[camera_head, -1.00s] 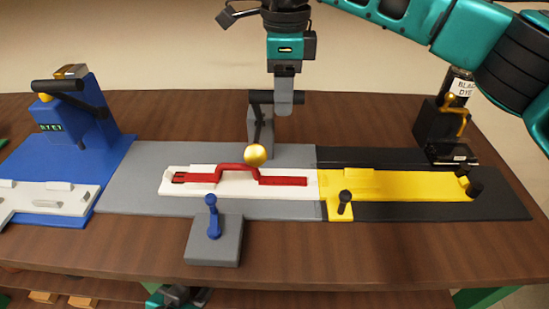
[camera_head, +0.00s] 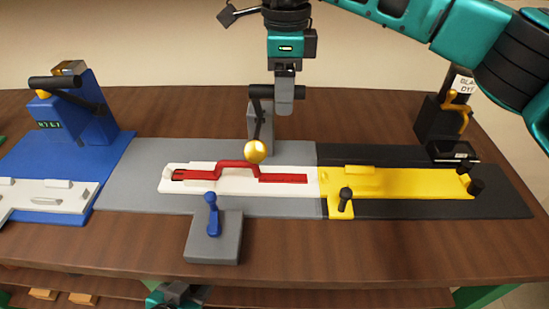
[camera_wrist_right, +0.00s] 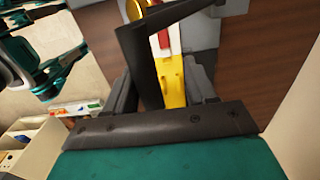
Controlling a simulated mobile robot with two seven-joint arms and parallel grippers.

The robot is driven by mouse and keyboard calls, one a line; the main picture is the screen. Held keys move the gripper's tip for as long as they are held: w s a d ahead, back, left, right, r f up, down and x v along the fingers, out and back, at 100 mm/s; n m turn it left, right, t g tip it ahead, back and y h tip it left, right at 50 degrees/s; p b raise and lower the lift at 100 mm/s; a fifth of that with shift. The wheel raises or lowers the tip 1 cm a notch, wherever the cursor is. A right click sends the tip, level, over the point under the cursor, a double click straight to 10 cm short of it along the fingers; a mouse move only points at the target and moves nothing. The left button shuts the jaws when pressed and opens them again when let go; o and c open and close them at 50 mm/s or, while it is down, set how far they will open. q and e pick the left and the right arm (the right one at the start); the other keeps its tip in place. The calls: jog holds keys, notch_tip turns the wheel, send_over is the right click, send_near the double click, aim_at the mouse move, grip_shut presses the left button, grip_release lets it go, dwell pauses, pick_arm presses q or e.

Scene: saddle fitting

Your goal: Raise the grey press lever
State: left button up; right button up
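The grey press (camera_head: 261,128) stands at the back of the grey base plate in the middle of the table. Its black lever bar (camera_head: 261,91) lies across the top; an arm runs down to a gold ball (camera_head: 255,151) just above the red strip. My right gripper (camera_head: 284,96) points down at the bar, its fingers overlapping the bar's right part. In the right wrist view the fingers are apart, with the black lever (camera_wrist_right: 143,62) in front of the gap; contact is unclear. Part of my left gripper (camera_head: 175,294) shows below the table's front edge, its fingers unclear.
A white holder (camera_head: 170,184) with a red strip (camera_head: 237,170) lies under the ball. A blue knob (camera_head: 211,200) stands on a grey block in front. A yellow fixture (camera_head: 420,186) and black station are right, a blue station (camera_head: 85,110) left. The table's front strip is clear.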

jog(key=shift+r, duration=3.15)
